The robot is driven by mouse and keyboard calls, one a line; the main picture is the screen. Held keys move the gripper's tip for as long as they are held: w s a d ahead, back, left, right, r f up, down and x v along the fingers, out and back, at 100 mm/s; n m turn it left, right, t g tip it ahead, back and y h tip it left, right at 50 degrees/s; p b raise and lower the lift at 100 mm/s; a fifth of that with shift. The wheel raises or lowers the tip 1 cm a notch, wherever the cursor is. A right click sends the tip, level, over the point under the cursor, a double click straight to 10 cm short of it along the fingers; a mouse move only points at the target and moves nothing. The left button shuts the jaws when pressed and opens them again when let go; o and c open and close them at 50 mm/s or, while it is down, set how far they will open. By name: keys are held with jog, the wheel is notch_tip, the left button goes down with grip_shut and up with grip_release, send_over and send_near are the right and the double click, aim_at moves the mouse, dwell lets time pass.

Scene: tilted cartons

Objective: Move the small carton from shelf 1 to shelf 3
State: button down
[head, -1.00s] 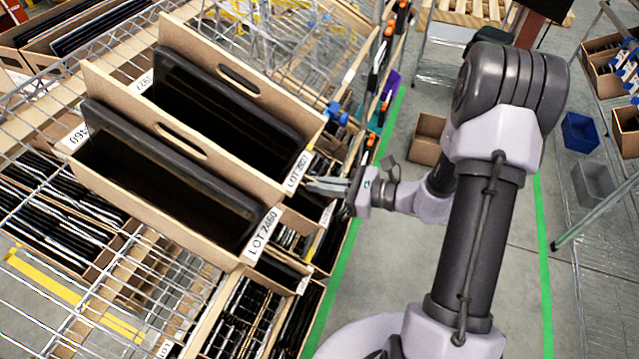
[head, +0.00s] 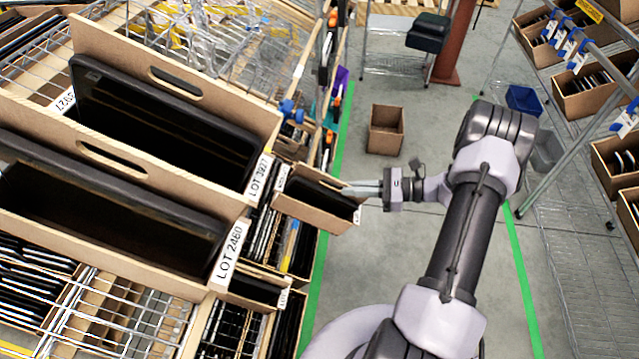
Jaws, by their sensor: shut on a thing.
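The small carton (head: 308,214) is an open cardboard box with dark contents, in the middle of the head view. It sticks out past the right edge of the wire shelf, beside the lower rows of cartons. My gripper (head: 352,190) reaches it from the right and is shut on its right-hand wall. The carton looks tilted. I cannot tell whether its left end still rests on anything.
Two large cartons, labelled LOT 3927 (head: 259,175) and LOT 2460 (head: 229,254), stand on the rack to the left. Another rack with cartons (head: 590,88) and a blue bin (head: 523,99) stands at the right.

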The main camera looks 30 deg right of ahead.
aim_at(277, 190)
jog(key=shift+s+d+f, duration=0.25)
jog(key=shift+d+f, duration=0.2)
jog(key=shift+d, duration=0.1)
jog(key=shift+s+d+f, duration=0.25)
jog(key=shift+d+f, duration=0.15)
jog(key=shift+d, duration=0.1)
jog(key=r+p+x, duration=0.1)
jog(key=x, duration=0.6)
jog(key=r+p+x, duration=0.1)
jog(key=x, duration=0.6)
jog(key=r+p+x, duration=0.1)
jog(key=r+x, duration=0.1)
jog(key=x, duration=0.5)
jog(key=shift+w+a+r, duration=0.1)
jog(key=shift+w+a, duration=0.4)
jog(key=shift+a, duration=0.1)
jog(key=f+b, duration=0.2)
jog(key=shift+w+a+f, duration=0.25)
jog(key=shift+a, duration=0.1)
jog(key=shift+w+a+f+b, duration=0.25)
jog(key=shift+a+f+b, duration=0.05)
jog(key=shift+f+b, duration=0.35)
jog(key=shift+f, duration=0.1)
